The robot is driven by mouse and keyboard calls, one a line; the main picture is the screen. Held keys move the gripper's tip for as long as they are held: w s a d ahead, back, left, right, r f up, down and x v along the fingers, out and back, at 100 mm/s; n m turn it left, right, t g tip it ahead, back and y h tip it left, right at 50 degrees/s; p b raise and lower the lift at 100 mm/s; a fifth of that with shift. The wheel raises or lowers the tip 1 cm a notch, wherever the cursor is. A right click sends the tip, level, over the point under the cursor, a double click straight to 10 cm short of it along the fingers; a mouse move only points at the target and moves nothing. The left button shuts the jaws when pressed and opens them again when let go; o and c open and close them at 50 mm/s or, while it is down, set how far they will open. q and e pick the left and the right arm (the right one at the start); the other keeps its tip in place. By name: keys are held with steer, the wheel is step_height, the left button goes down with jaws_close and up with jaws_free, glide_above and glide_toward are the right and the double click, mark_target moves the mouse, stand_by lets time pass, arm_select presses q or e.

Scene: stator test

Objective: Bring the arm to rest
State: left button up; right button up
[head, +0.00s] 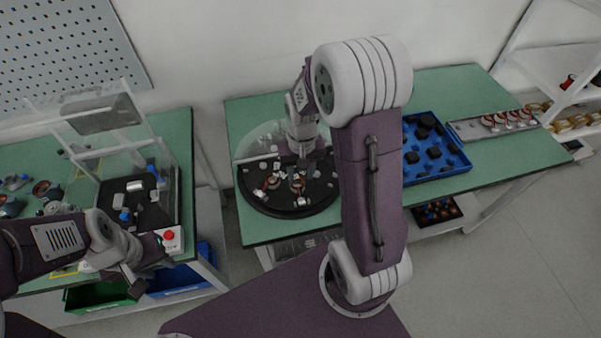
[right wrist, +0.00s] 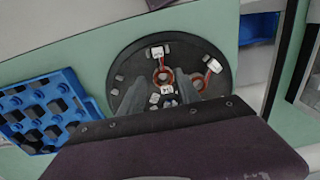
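My right arm reaches across the middle of the head view to the back of the green table. My right gripper (head: 300,165) is above the round black fixture (head: 290,208), which carries stators and small white clamps. In the right wrist view my right gripper (right wrist: 161,95) shows its two grey fingers apart, with a stator with a red-orange ring (right wrist: 163,76) seen beyond the gap. I see nothing held between them. My left gripper (head: 140,275) is at the lower left, in front of the left table; its fingers are too unclear to judge.
A blue tray (head: 462,165) with black parts and a grey rack (head: 455,131) holding stators lie on the right of the table (head: 450,90). A clear-sided test box with a red button (head: 169,235) stands on the left table. Green (head: 95,296) and blue bins sit below it.

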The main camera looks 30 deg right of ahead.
steer(key=s+a+r+n+t, duration=0.1)
steer(key=s+a+r+n, duration=0.1)
steer(key=s+a, duration=0.3)
steer(key=s, duration=0.3)
steer(key=shift+n, duration=0.3)
steer(key=shift+s, duration=0.25)
steer(key=shift+w, duration=0.15)
